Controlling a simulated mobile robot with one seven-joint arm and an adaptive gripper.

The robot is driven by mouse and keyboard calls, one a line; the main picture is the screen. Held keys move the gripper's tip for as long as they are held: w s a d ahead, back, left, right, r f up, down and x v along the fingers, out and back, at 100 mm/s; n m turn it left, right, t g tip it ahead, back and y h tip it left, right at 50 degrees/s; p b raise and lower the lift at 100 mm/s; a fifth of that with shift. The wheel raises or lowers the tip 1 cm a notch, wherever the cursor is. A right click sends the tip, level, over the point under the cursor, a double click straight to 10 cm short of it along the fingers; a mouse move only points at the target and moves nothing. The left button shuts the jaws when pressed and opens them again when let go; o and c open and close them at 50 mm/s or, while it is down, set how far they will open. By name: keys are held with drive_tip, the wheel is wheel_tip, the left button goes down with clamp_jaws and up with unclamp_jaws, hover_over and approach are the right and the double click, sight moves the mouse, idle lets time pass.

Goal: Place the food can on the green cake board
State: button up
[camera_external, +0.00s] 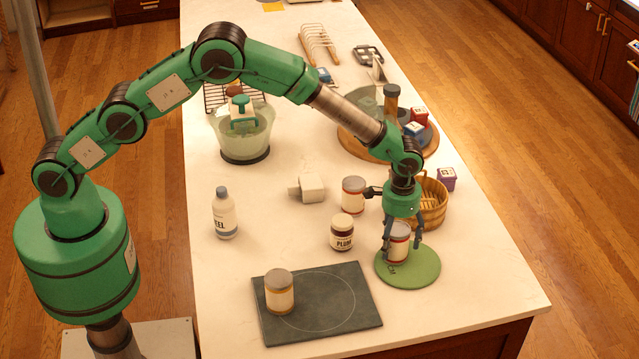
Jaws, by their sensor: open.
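A food can (399,246) with a pale label and red bands is upright over the green cake board (425,269), near its back left part. Its base appears to rest on the board, though part of it is hidden. The round green board lies flat at the counter's right front. My gripper (403,241) points down around the can, with one finger at each side. Its jaws are open. I cannot tell whether a finger touches the can.
A similar can (353,195) stands behind, left of my gripper, and a jar (342,232) in front of that. Another can (279,291) stands on a dark slab (355,333). A wooden basket (432,205) is close behind my gripper. A bottle (224,215) stands left.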

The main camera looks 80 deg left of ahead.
wheel_tip(320, 180, up, 11)
drive_tip(key=shift+f, duration=0.2)
idle(0.3)
idle(0.5)
drive_tip(key=shift+r, duration=0.3)
drive_tip(key=s+a+r+t, duration=0.1)
drive_tip(key=s+a+r, duration=0.3)
drive_tip(key=s+r, duration=0.45)
drive_tip(key=s+a+r+m+t, duration=0.1)
drive_tip(key=s+a+r, duration=0.2)
drive_tip(key=s+r, duration=0.55)
drive_tip(key=s+a+r+t, duration=0.1)
drive_tip(key=s+a+r, duration=0.3)
drive_tip(key=s+r, duration=0.5)
drive_tip(key=s+a+r+t, duration=0.1)
drive_tip(key=s+a+r, duration=0.15)
drive_tip(key=s, duration=0.45)
drive_tip(key=s+a+r, duration=0.1)
drive_tip(key=s+r, duration=0.3)
drive_tip(key=s, duration=0.2)
drive_tip(key=s+a+f, duration=0.1)
drive_tip(key=s+f, duration=0.1)
drive_tip(key=s, duration=0.7)
drive_tip(key=s+a+f+m+t, duration=0.1)
drive_tip(key=s, duration=0.8)
drive_tip(key=shift+a+f+t, duration=0.25)
drive_tip(key=shift+f+t, duration=0.05)
drive_tip(key=shift+f, duration=0.05)
